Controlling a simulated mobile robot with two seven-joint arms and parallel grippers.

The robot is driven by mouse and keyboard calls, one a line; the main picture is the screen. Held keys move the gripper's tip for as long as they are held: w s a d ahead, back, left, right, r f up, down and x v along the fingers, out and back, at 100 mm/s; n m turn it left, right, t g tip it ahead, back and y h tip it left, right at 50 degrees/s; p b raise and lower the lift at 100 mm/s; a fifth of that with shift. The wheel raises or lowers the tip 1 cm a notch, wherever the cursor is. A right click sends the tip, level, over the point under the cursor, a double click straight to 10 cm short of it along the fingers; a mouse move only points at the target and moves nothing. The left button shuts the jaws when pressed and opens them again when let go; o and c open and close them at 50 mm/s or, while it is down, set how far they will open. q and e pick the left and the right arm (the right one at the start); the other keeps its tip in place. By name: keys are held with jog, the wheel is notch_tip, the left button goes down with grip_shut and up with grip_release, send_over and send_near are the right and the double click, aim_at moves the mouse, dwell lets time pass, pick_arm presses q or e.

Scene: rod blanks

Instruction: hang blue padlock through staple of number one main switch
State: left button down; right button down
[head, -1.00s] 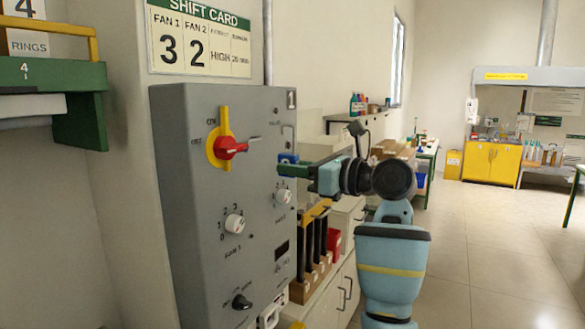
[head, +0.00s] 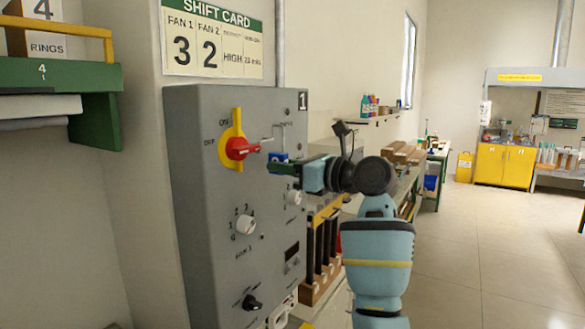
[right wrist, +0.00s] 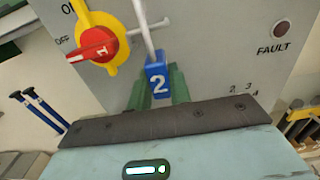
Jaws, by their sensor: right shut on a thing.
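The blue padlock (head: 278,157) is in my right gripper (head: 284,168), in front of the grey number one panel. In the right wrist view the padlock (right wrist: 157,78) bears a white 2, and its pale shackle (right wrist: 142,22) rises from it, tilted. The main switch (head: 238,148) has a red handle marked 1 on a yellow plate; it also shows in the right wrist view (right wrist: 95,47). A thin grey bar, perhaps the staple (right wrist: 153,27), sticks out right of the handle and crosses by the shackle. I cannot tell whether the shackle passes through it. My left gripper is out of view.
The grey panel (head: 200,240) carries white knobs (head: 244,224) and a black knob (head: 252,302) below the switch. A FAULT lamp (right wrist: 282,28) is to the right. A wooden rack (head: 320,280) stands beside the panel. The floor at right (head: 490,250) is clear.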

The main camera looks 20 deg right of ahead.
aim_at(274, 173)
jog(key=shift+x, duration=1.15)
jog(key=shift+w+a+f, duration=0.15)
jog(key=shift+f, duration=0.8)
jog(key=c, duration=1.2)
grip_release()
jog(key=shift+f, duration=0.1)
jog(key=v, duration=0.8)
